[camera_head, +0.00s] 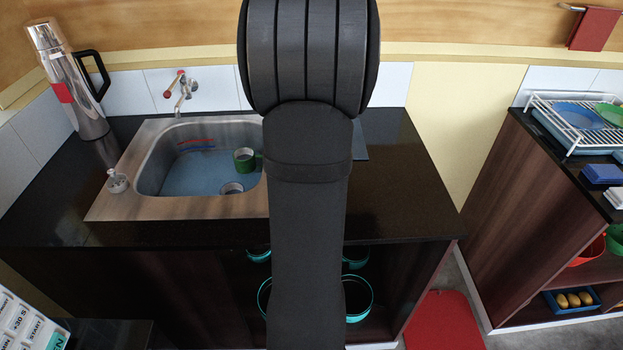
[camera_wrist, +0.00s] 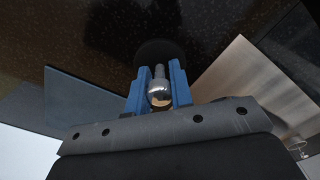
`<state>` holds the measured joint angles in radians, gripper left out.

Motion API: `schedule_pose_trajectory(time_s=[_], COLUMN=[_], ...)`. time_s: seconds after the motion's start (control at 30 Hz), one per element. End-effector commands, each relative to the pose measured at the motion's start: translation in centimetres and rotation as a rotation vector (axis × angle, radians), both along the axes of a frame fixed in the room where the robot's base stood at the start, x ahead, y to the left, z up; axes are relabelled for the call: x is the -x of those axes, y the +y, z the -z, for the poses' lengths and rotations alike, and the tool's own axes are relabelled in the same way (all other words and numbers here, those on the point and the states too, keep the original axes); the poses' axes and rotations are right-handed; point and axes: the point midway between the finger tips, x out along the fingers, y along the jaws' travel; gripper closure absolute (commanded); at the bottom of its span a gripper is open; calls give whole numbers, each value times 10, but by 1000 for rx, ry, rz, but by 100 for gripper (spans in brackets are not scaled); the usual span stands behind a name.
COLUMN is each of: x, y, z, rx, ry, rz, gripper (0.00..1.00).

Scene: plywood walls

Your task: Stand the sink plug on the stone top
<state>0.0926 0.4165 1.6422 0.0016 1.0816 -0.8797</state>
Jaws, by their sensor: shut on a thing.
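The sink plug, with a dark round disc (camera_wrist: 159,51) and a shiny metal stem and ball knob (camera_wrist: 159,93), shows in the wrist view. My gripper (camera_wrist: 160,72) has its two blue fingers shut on the stem, one on each side. The disc is at the far end, over the dark speckled stone top (camera_wrist: 70,38). I cannot tell whether the disc touches the stone. In the head view, my own arm hides the gripper and plug; the stone top (camera_head: 405,205) shows on both sides of the arm.
The steel sink (camera_head: 185,207) holds a green mug (camera_head: 245,160). A small metal fitting (camera_head: 117,181) stands on its left rim. A steel flask (camera_head: 75,85) stands at back left. A grey-blue board (camera_wrist: 80,105) lies beside the gripper.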

Motion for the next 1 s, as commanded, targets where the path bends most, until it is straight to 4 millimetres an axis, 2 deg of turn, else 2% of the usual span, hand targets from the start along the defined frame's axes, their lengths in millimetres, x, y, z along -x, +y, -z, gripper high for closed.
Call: schedule_pose_trajectory(time_s=[0.1,0.27,0.5,0.9,0.93,1.0], x=[-8,-10,-10,-10,-10,-10], y=[11,15,14,14,14,14], z=[8,15,48,54,54,53], rx=[0,0,1,1,1,2], ry=[0,0,1,-1,-1,-2], rz=[-2,1,1,1,1,1], gripper=[100,100,100,100,76,62])
